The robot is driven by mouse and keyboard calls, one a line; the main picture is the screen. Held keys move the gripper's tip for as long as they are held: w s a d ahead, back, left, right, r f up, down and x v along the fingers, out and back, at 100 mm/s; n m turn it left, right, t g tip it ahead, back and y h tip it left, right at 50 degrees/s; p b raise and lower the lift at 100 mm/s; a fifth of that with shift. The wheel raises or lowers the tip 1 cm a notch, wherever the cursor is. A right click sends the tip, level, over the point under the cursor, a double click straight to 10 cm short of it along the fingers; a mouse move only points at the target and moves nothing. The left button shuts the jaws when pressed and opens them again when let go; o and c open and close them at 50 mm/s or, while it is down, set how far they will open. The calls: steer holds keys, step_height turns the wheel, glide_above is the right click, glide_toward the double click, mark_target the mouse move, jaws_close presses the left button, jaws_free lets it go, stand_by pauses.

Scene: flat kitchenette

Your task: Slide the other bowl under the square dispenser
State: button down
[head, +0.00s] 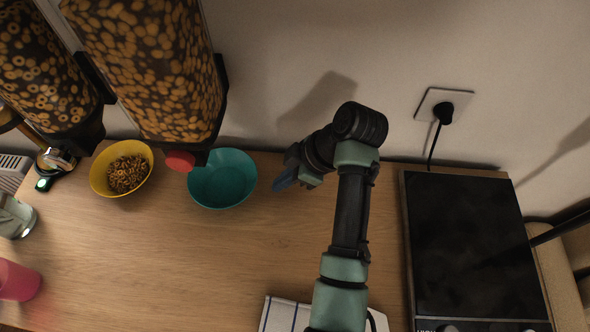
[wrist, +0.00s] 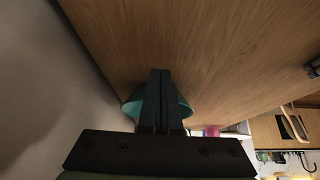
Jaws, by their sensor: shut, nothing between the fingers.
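A teal bowl (head: 222,190), seemingly empty, stands on the counter beside the lower right end of the larger, flat-sided dispenser (head: 150,65), which has a red knob (head: 180,160). From this angle I cannot tell whether the bowl is under its outlet. A yellow bowl (head: 108,187) holding brown ring cereal stands to the left. My gripper (head: 284,181) is low over the counter just right of the teal bowl, its fingers shut and empty. In the wrist view the shut fingers (wrist: 160,100) cover the middle of the teal bowl (wrist: 130,107); contact cannot be told.
A second dispenser (head: 40,70) hangs at the far left. A pink cup (head: 17,281) and a glass (head: 15,217) stand at the left edge. A black cooktop (head: 465,240) is at the right, a striped cloth (head: 285,314) in front. The counter before the bowls is clear.

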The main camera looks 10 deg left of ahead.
mark_target(243, 185)
steer(key=shift+x, duration=1.05)
steer(key=a, duration=0.2)
steer(key=shift+a+r+p, duration=0.15)
steer(key=shift+a+p, duration=0.1)
steer(key=shift+p, duration=0.1)
steer(key=shift+w+a, duration=0.1)
steer(key=shift+a, duration=0.55)
steer(key=shift+a, duration=0.1)
steer(key=shift+a, duration=1.05)
steer(key=shift+d, duration=0.1)
